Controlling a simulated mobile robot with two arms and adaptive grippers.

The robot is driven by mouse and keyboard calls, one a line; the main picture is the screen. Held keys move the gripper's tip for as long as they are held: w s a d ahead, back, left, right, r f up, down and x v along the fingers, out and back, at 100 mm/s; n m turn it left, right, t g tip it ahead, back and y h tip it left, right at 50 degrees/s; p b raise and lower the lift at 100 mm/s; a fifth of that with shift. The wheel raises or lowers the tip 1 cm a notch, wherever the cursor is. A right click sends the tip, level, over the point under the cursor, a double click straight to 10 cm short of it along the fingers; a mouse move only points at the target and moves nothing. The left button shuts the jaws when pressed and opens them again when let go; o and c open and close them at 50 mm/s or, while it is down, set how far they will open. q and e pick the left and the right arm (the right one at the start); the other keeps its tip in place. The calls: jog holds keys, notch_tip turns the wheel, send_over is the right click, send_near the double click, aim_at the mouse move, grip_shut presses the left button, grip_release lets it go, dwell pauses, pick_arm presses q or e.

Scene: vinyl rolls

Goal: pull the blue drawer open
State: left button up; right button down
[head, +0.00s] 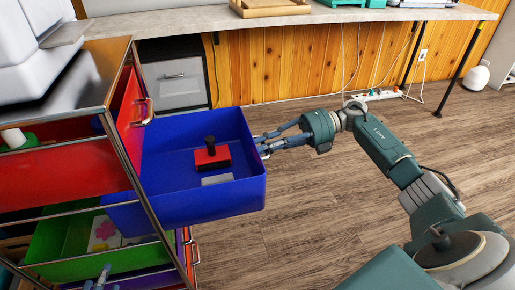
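The blue drawer (215,207) stands far out of the cabinet at the left, so its inside shows. My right gripper (262,146), on the arm coming in from the right, is at the drawer's outer front face. Its two fingers reach the face from both sides of what seems to be the handle, which they mostly hide. I cannot tell whether they are closed on it. My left gripper (102,276) shows only in small part at the bottom left edge, in front of the lower drawers.
A red block with a black knob (211,156) and a grey piece (217,179) lie in the blue drawer. A red drawer (60,180) is above and a green drawer (62,243) below. Wood floor (310,220) is clear at the right. A counter (200,23) stands behind.

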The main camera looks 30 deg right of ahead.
jog(key=shift+s+d+f, duration=0.1)
jog(key=shift+f, duration=0.1)
jog(key=c, duration=1.7)
grip_release()
jog(key=shift+d+r, duration=0.1)
jog(key=shift+r, duration=0.05)
jog(key=v, duration=1.1)
jog(key=shift+s+d, duration=0.1)
jog(key=shift+d, duration=0.3)
